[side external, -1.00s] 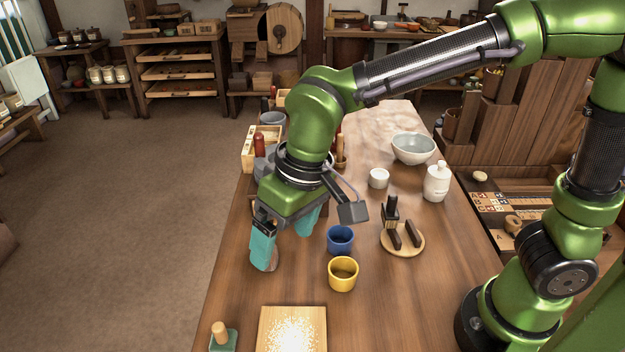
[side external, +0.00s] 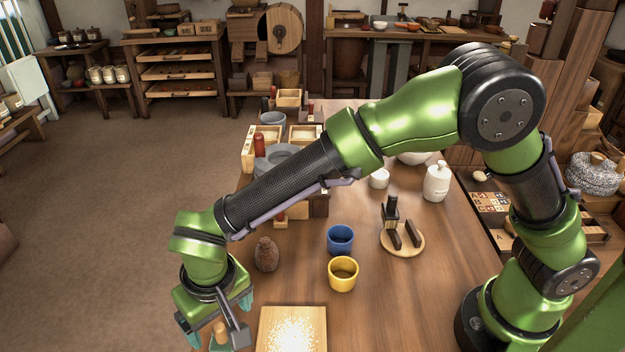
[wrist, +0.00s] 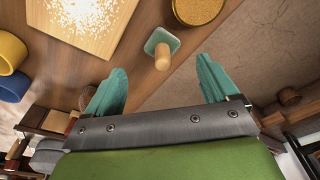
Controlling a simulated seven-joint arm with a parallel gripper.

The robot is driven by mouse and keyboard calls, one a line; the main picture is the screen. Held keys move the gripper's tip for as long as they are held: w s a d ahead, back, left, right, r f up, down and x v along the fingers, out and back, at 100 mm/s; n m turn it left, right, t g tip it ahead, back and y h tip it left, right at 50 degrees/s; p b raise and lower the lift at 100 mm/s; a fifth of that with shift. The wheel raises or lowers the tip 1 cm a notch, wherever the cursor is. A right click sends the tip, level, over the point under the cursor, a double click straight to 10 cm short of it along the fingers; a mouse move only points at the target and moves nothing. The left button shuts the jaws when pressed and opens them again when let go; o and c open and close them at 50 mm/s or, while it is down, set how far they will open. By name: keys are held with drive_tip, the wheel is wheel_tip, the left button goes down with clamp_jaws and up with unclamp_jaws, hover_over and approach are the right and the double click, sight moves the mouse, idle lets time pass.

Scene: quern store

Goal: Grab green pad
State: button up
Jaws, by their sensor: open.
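The green pad (wrist: 155,40) is a small square block with a wooden knob handle (wrist: 162,58) standing up from it. It rests on the table near the table's edge. In the side external view its knob (side external: 219,330) shows between my fingers, and the pad is partly hidden by my gripper. My gripper (side external: 217,318) is open and empty, above the pad at the front left of the table. In the wrist view the two teal fingers of my gripper (wrist: 160,70) are spread, with the knob lying between and just ahead of their tips.
A wooden board (side external: 292,330) with pale grain lies right of the pad. A brown rounded object (side external: 266,254), a yellow cup (side external: 343,274) and a blue cup (side external: 340,239) stand farther back. A round dish (wrist: 197,8) lies near the pad in the wrist view.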

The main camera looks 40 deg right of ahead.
sight(217, 326)
drive_tip(key=shift+w+a+f, duration=0.1)
drive_tip(key=shift+w+f, duration=0.15)
drive_tip(key=shift+f, duration=0.85)
drive_tip(key=shift+w+a+f, duration=0.1)
drive_tip(key=shift+w+f, duration=0.1)
drive_tip(key=shift+f, duration=0.9)
drive_tip(key=shift+w+f, duration=0.25)
drive_tip(key=shift+f, duration=0.85)
drive_tip(key=c, duration=0.9)
drive_tip(key=shift+r, duration=0.15)
drive_tip(key=shift+c, duration=0.2)
